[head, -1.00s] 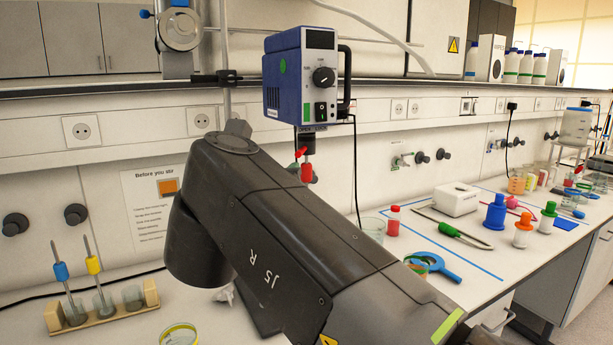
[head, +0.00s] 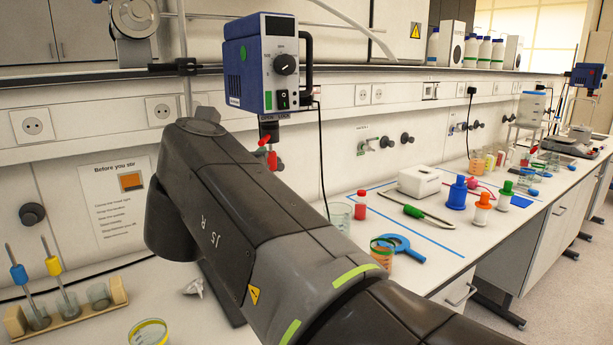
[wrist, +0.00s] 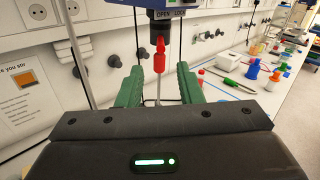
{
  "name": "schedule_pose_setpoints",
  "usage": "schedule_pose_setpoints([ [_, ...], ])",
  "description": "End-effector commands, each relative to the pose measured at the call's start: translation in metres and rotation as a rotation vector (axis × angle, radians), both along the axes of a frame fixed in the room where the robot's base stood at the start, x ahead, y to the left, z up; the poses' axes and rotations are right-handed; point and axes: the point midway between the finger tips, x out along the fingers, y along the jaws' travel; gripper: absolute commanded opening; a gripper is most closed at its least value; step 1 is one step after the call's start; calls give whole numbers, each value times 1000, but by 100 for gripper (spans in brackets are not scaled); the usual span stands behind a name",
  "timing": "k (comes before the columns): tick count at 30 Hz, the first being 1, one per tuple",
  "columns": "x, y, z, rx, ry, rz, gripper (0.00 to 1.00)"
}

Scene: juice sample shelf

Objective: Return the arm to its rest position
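My arm (head: 235,225) reaches across the middle of the head view, and my gripper is hidden there. In the wrist view my gripper (wrist: 160,88) has its two green fingers spread apart, with nothing held between them. Beyond the fingers, a red lever (wrist: 159,55) hangs under the black chuck of the overhead stirrer. A thin pale shaft below the lever shows through the gap between the fingers. In the head view the blue stirrer motor (head: 246,65) stands behind my arm, its red lever (head: 271,158) just above the arm's edge.
A rack (head: 68,315) with stirring rods in beakers stands at the lower left. A dish (head: 149,333) and crumpled paper (head: 194,287) lie near my arm. A glass beaker (head: 340,215), a red-capped bottle (head: 360,206), blue-handled item (head: 402,246) and white box (head: 419,181) are to the right.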

Motion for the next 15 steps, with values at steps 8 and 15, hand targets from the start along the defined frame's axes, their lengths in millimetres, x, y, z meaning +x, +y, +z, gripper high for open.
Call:
schedule_pose_setpoints([
  [8, 34, -5, 1, -1, 2, -4, 33],
  [15, 70, -9, 0, -1, 3, -3, 33],
])
